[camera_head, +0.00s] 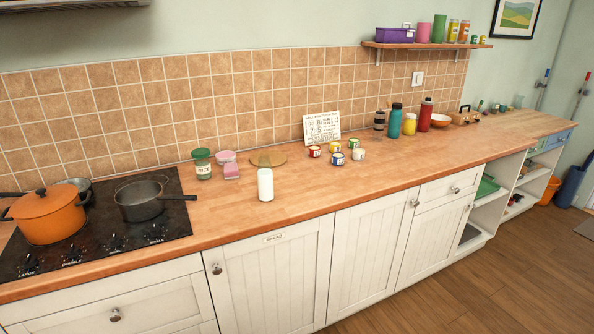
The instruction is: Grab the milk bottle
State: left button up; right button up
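A white milk bottle (265,185) stands upright on the wooden counter, near its front edge and left of the middle of the head view. Nothing touches it or covers it. Neither of my grippers shows in this view, so nothing can be told of their position or state.
Left of the bottle is a black stovetop (105,241) with a grey saucepan (141,200) and an orange pot (50,216). Behind the bottle are a green-lidded jar (202,165) and a round board (269,158). Several small cans (337,159) stand to the right. Counter in front is clear.

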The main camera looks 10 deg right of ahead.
aim_at(265, 173)
jog(key=i+l+z, duration=0.2)
jog(key=i+z, duration=0.2)
jog(key=i+l+z, duration=0.1)
jog(key=i+z, duration=0.3)
jog(key=i, duration=0.1)
